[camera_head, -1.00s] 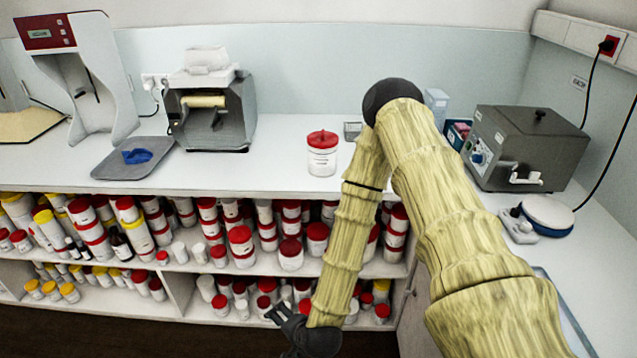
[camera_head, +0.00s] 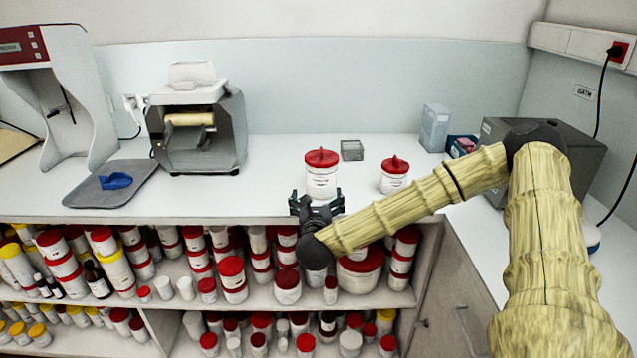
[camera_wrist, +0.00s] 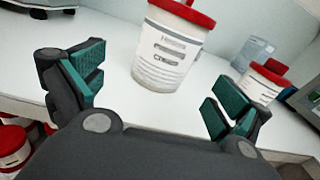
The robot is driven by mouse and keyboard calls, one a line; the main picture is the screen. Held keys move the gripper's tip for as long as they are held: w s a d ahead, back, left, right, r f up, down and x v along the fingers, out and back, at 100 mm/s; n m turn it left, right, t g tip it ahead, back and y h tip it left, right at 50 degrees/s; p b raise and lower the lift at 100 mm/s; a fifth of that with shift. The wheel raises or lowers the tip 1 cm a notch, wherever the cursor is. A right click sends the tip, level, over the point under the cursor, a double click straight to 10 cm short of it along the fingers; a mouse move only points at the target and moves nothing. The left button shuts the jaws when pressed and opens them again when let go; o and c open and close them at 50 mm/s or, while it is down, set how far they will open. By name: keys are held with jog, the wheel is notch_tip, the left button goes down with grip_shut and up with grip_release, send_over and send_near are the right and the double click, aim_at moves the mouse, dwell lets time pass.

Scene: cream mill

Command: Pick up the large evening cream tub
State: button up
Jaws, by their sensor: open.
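A large white tub with a red lid (camera_head: 321,180) stands upright on the white counter. In the wrist view the labelled tub (camera_wrist: 172,48) stands just beyond my open fingers, a little right of centre between them. A smaller white tub with a red, knobbed lid (camera_head: 394,177) stands to its right; it also shows at the right of the wrist view (camera_wrist: 262,84). The labels are too blurred to tell which is the evening cream. My gripper (camera_head: 317,204) is open and empty at the counter's front edge, in front of the large tub and not around it.
A small grey box (camera_head: 352,150) sits behind the tubs. A grey machine (camera_head: 200,130) and a tray with a blue item (camera_head: 85,190) are at left. Shelves below the counter hold many red- and yellow-lidded containers. A grey bath (camera_head: 590,165) stands at right.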

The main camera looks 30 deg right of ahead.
aim_at(321, 182)
jog(key=shift+w+d+r+m+h, duration=0.15)
jog(key=shift+d+r+m, duration=0.15)
jog(key=shift+d, duration=0.15)
jog(key=shift+w+d+r+m+h, duration=0.2)
jog(key=shift+d+m, duration=0.1)
jog(key=shift+d, duration=0.15)
jog(key=p+x, duration=0.1)
jog(key=x, duration=0.3)
jog(key=shift+w+a, duration=0.1)
jog(key=shift+w, duration=0.1)
jog(key=shift+p+x, duration=1.2)
jog(key=shift+x, duration=1.15)
jog(key=shift+w+d+f, duration=0.15)
jog(key=shift+w+d, duration=0.25)
jog(key=shift+w, duration=0.05)
jog(key=c, duration=0.8)
